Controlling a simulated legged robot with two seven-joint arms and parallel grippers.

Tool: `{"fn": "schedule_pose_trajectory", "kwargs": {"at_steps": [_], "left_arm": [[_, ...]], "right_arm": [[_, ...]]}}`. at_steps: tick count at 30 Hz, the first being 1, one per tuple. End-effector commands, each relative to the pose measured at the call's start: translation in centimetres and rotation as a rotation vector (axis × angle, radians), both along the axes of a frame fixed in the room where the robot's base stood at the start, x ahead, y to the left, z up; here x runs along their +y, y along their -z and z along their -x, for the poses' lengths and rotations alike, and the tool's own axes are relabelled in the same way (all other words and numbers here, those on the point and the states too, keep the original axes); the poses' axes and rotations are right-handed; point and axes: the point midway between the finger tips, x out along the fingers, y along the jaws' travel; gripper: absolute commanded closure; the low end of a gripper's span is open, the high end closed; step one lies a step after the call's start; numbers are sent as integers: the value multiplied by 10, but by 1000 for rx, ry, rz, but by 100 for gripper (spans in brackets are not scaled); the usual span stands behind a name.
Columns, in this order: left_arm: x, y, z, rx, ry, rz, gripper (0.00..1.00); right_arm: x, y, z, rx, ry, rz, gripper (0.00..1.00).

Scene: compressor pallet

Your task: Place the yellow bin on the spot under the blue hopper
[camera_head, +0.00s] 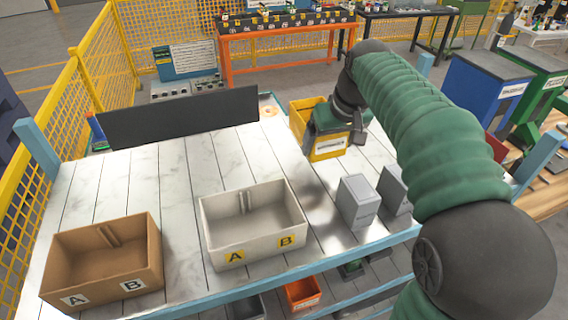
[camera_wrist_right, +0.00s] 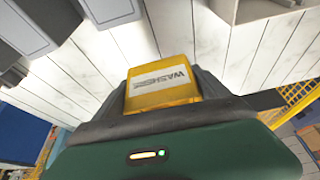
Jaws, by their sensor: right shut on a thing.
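The yellow bin (camera_head: 328,148), with a white label on its front, is at the far edge of the white plank table. My right gripper (camera_head: 335,118) reaches over it from the right and is shut on it. In the right wrist view the bin (camera_wrist_right: 160,72) sits between the dark fingers, its label reading like "WASHERS". The gripper hides part of the bin, and I cannot tell whether the bin touches the table. A blue box with a dark top (camera_head: 484,92) stands at the right; I cannot tell whether it is the hopper. My left gripper is not in view.
On the table (camera_head: 185,165) are a brown bin (camera_head: 140,262), a white bin (camera_head: 228,238) and two grey boxes (camera_head: 357,205) (camera_head: 392,185). A dark panel (camera_head: 180,118) stands along the far edge. Yellow mesh fencing (camera_head: 65,120) is at the left. The table's far middle is clear.

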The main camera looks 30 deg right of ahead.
Motion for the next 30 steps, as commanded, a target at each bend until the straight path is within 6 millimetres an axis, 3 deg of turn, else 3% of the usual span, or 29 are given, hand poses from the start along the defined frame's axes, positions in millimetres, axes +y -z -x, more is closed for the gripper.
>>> {"fn": "schedule_pose_trajectory", "kwargs": {"at_steps": [3, 12, 23, 24, 27, 30], "left_arm": [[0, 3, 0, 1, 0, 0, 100], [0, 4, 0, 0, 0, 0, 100], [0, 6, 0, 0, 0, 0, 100], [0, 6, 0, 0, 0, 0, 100], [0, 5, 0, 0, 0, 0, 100], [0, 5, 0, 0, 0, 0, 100]], "right_arm": [[-1, 31, 1, 5, 3, -3, 59], [0, 84, -3, 8, 1, -3, 59], [0, 94, -2, 4, 1, -1, 60], [-1, 95, -2, 5, 1, -2, 15], [-1, 94, -3, 5, 1, -2, 2], [-1, 94, -3, 5, 1, -1, 0]]}}
